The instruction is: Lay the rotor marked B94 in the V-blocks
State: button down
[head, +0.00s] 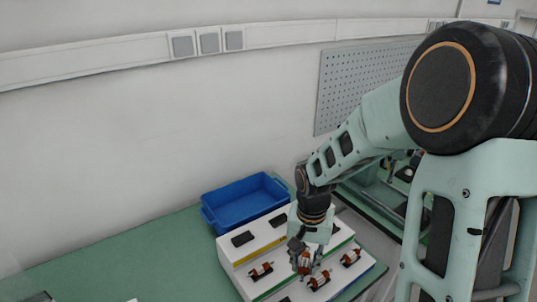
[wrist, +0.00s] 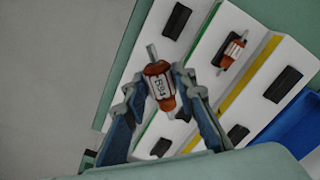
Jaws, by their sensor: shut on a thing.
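The rotor marked B94 (wrist: 160,87) shows in the wrist view, with copper-brown ends, a white label and a grey shaft. My gripper (wrist: 152,85) is shut on it, with a finger on each side of its body. In the head view my gripper (head: 304,256) is over the white stepped rack, with the copper-coloured rotor (head: 305,264) at its fingertips. From these views I cannot tell whether the rotor is clear of the rack. I cannot make out the V-blocks in either view.
The white stepped rack (head: 234,261) has dark holders, some empty. Other rotors (head: 262,270) (head: 351,257) (wrist: 234,52) lie in it. A blue bin (head: 239,205) stands behind it. Green equipment (head: 372,207) is at the right, partly behind my arm.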

jog(key=w+d+r+n, duration=0.3)
jog(key=d+r, duration=0.1)
jog(key=r, duration=0.2)
jog(key=shift+w+r, duration=0.25)
jog(key=shift+r, duration=0.05)
